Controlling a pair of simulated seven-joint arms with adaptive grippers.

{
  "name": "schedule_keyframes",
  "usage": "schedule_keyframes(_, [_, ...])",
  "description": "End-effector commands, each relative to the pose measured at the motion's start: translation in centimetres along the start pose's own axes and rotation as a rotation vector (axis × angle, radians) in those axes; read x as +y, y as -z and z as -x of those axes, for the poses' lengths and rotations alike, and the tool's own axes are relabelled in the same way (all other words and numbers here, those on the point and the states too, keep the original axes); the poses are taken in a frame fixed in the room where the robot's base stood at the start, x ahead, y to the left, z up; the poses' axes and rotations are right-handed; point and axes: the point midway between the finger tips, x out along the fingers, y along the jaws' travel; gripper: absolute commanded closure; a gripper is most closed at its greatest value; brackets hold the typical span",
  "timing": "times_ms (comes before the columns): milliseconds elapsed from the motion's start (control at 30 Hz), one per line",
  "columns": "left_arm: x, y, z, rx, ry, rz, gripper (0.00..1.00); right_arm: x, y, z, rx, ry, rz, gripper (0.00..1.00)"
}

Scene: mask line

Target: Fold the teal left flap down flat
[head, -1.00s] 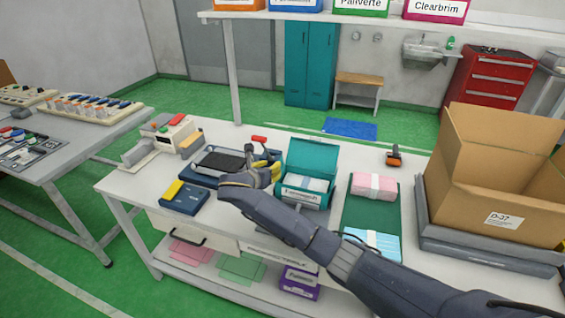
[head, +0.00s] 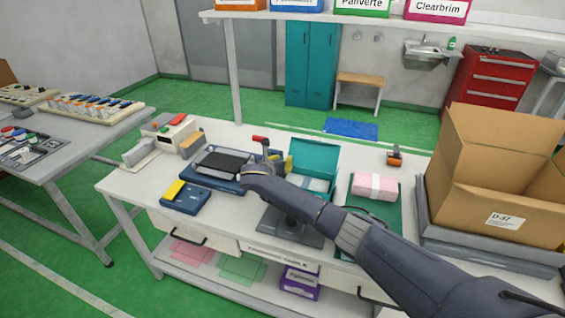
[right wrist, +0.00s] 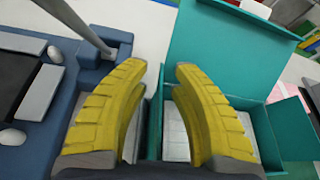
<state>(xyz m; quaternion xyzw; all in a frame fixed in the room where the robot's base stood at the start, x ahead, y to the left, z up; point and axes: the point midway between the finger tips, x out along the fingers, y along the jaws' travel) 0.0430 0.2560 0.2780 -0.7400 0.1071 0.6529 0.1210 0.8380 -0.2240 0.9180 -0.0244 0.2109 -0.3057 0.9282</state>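The teal box stands open on the white workbench, its raised lid (head: 314,157) at the back; the lid also shows in the right wrist view (right wrist: 235,50). Pale packs (right wrist: 175,130) lie inside. The teal left flap (right wrist: 155,115) appears as a thin, nearly edge-on strip between my right fingers; its exact angle is unclear. The right flap (right wrist: 292,130) sticks outward. My right gripper (right wrist: 160,85) is open, its yellow fingers apart over the box's left side. In the head view my right gripper (head: 280,160) is partly hidden by its wrist. My left gripper is out of view.
Left of the box is a blue device (head: 212,176) with a dark plate and a red-tipped lever (head: 260,139). A pink pack (head: 374,187) lies on a green mat to the right. A large cardboard box (head: 505,170) stands at the far right.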

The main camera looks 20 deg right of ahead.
Motion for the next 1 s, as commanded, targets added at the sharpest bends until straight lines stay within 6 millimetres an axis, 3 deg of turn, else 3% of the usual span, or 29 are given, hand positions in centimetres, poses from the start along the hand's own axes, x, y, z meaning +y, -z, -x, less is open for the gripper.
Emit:
schedule_keyframes(200, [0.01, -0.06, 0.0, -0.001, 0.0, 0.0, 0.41, -0.01, 0.01, -0.01, 0.0, 0.0, 0.0, 0.72])
schedule_keyframes(467, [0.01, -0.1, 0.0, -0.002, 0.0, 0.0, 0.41, 0.0, 0.02, 0.01, 0.0, 0.0, 0.0, 1.0])
schedule_keyframes(1000, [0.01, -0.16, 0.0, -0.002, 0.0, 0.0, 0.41, -0.15, 0.11, -0.03, 0.002, -0.012, -0.031, 1.0])
